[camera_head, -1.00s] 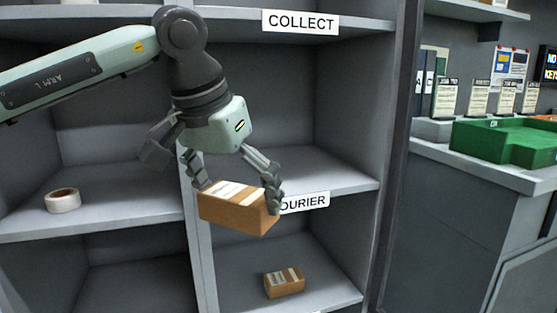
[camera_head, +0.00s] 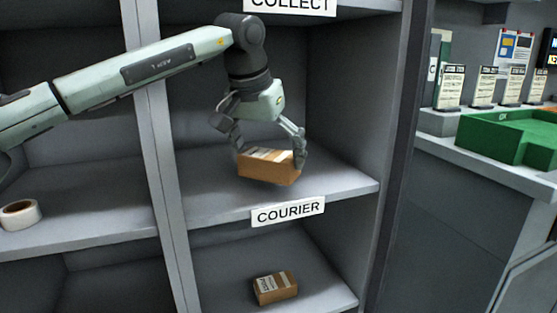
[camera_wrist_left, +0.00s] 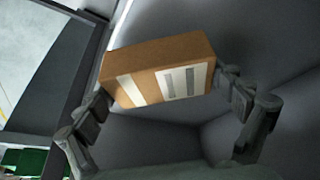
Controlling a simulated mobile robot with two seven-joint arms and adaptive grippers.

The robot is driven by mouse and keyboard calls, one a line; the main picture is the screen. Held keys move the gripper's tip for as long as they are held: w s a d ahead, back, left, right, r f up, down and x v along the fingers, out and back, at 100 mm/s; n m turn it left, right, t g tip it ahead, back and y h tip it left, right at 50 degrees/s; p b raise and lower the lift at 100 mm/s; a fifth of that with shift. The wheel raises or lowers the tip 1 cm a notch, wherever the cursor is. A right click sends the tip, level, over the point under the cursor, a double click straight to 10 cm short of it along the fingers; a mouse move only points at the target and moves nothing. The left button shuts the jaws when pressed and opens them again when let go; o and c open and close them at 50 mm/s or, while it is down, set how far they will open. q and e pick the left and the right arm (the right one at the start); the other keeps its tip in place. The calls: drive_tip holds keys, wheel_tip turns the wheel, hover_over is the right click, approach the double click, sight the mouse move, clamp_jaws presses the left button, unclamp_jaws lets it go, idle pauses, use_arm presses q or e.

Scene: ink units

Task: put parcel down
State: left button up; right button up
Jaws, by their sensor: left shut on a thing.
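The parcel (camera_head: 268,169) is a brown cardboard box with pale tape and a label. My left gripper (camera_head: 270,150) is shut on it from above, one finger at each end. In the head view the parcel is at the middle shelf (camera_head: 205,205), behind the edge above the COURIER sign (camera_head: 288,212). I cannot tell whether its underside touches the shelf. In the left wrist view the parcel (camera_wrist_left: 160,68) sits between the two fingers (camera_wrist_left: 165,110), slightly tilted in the picture. My right gripper is not in view.
A smaller brown box (camera_head: 275,288) lies on the shelf below. A tape roll (camera_head: 20,214) is in the left bay, past an upright divider (camera_head: 160,150). The COLLECT sign (camera_head: 290,5) marks the shelf above. A green tray (camera_head: 505,140) is on the right counter.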

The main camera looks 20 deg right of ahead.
use_arm(q)
drive_tip(key=shift+w+d+r, duration=0.1)
drive_tip(key=shift+w+d, duration=0.65)
drive_tip(key=shift+d, duration=0.05)
drive_tip(key=shift+w+d+p, duration=0.35)
drive_tip(key=shift+w+d, duration=0.35)
drive_tip(key=shift+w, duration=0.1)
drive_tip(key=shift+w+d, duration=0.1)
drive_tip(key=shift+w, duration=0.05)
drive_tip(key=shift+f, duration=1.85)
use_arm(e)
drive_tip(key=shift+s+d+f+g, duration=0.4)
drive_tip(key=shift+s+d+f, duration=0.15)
use_arm(q)
drive_tip(key=shift+f, duration=0.1)
drive_tip(key=o, duration=1)
